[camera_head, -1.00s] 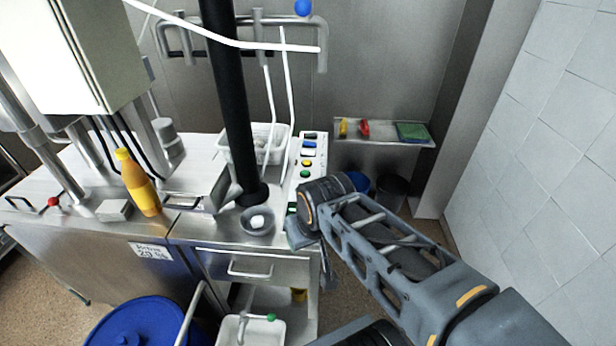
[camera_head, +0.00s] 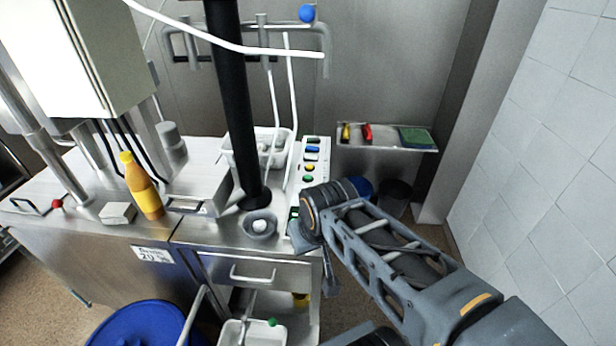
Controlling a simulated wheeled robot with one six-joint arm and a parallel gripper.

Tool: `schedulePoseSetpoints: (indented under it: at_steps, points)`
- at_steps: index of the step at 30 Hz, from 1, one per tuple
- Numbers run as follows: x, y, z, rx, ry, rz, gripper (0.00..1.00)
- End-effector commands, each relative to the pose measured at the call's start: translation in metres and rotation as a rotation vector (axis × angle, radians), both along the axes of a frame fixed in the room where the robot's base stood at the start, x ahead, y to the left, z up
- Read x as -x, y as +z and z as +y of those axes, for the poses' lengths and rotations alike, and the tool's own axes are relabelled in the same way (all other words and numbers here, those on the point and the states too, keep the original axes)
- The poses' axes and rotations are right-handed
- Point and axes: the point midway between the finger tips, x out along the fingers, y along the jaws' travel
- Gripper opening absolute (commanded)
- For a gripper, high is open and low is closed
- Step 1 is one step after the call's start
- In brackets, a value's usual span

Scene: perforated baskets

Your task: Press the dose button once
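A white control panel (camera_head: 319,146) runs along the right edge of the steel counter. It carries several coloured buttons: a blue one (camera_head: 311,149), a yellow one (camera_head: 310,168) and a green one (camera_head: 307,179), with darker ones at both ends. Labels are too small to read, so I cannot tell which is the dose button. My gripper (camera_head: 303,236) is at the near end of the panel, beside a small dark-green item there. My own wrist hides part of this end. The fingers are small and partly hidden, and I cannot tell whether they touch anything.
A black column (camera_head: 232,105) stands on the counter left of the panel. A grey bowl (camera_head: 247,233) with a white piece inside sits at its foot. A white basket (camera_head: 228,150) lies behind. An orange bottle (camera_head: 147,192) stands left. A wall shelf (camera_head: 384,146) is at the right.

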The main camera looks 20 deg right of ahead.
Motion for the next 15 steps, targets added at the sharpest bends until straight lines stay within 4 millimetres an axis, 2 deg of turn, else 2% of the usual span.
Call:
schedulePoseSetpoints:
  at_steps: [1, 10, 15]
  points:
    - [0.0000, 0.0000, 0.0000, 0.000, 0.000, 0.000, 0.30]
    - [0.0000, 0.0000, 0.0000, 0.000, 0.000, 0.000, 0.02]
    - [0.0000, 0.0000, 0.0000, 0.000, 0.000, 0.000, 0.00]
